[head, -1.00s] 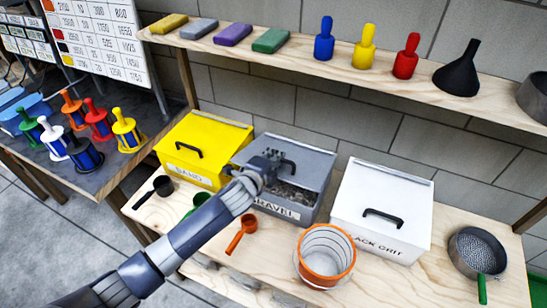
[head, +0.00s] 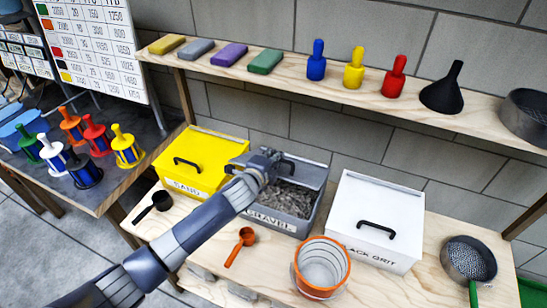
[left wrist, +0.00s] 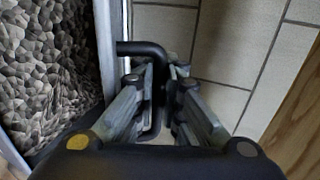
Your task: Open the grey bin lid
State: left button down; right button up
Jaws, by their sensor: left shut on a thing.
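The grey bin (head: 292,222), labelled gravel, stands on the bench between the yellow and white bins. Its grey lid (head: 310,172) is raised at the back, and grey gravel (head: 289,198) shows inside; the gravel also shows in the left wrist view (left wrist: 45,60). My left gripper (head: 268,160) is at the lid, its arm crossing over the bin's left side. In the left wrist view my left gripper (left wrist: 160,85) is shut on the lid's black handle (left wrist: 140,48). My right gripper is not in view.
The closed yellow sand bin (head: 205,160) is close on the left, the closed white black-grit bin (head: 377,220) on the right. An orange-rimmed bucket (head: 321,267) and orange scoop (head: 240,247) stand in front. A shelf (head: 300,82) runs above.

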pick_arm(q)
jog(key=shift+w+d+r, duration=0.1)
jog(key=shift+w+r, duration=0.1)
jog(key=shift+r, duration=0.35)
jog(key=shift+w+r, duration=0.2)
jog(key=shift+r, duration=0.3)
jog(key=c, duration=2)
grip_release()
jog(key=shift+f, duration=0.1)
jog(key=shift+s+f, duration=0.1)
jog(key=shift+s, duration=0.35)
jog(key=v, duration=1.1)
jog(key=shift+s, duration=0.25)
